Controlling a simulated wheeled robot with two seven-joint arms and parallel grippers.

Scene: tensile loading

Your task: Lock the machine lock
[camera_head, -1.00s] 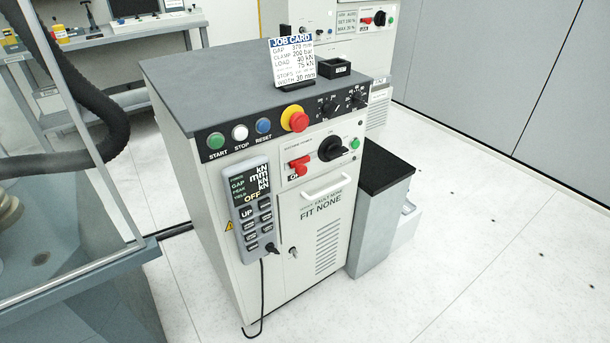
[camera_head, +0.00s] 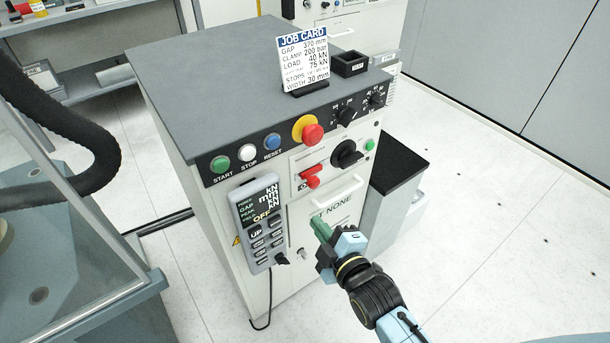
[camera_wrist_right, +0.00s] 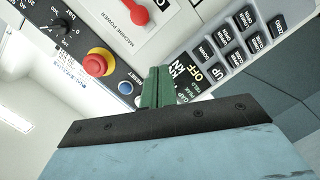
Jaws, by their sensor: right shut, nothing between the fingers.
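The white machine cabinet (camera_head: 225,235) stands in the middle of the head view. A small silver key lock (camera_head: 302,253) sits on its front door. Above the door is a red switch handle (camera_head: 311,174), also seen in the wrist view (camera_wrist_right: 146,10) beside the words "MACHINE POWER". A black rotary switch (camera_head: 347,154) is to its right. My right gripper (camera_head: 321,229) is in front of the door, below the red handle; its green fingers (camera_wrist_right: 153,86) are shut and empty. It covers part of the door text. My left gripper is out of view.
A grey handset (camera_head: 259,222) hangs on the cabinet's left front. A red emergency stop (camera_head: 312,134) and several buttons line the top panel. A job card (camera_head: 304,60) stands on top. A glass-walled frame (camera_head: 85,225) is at left.

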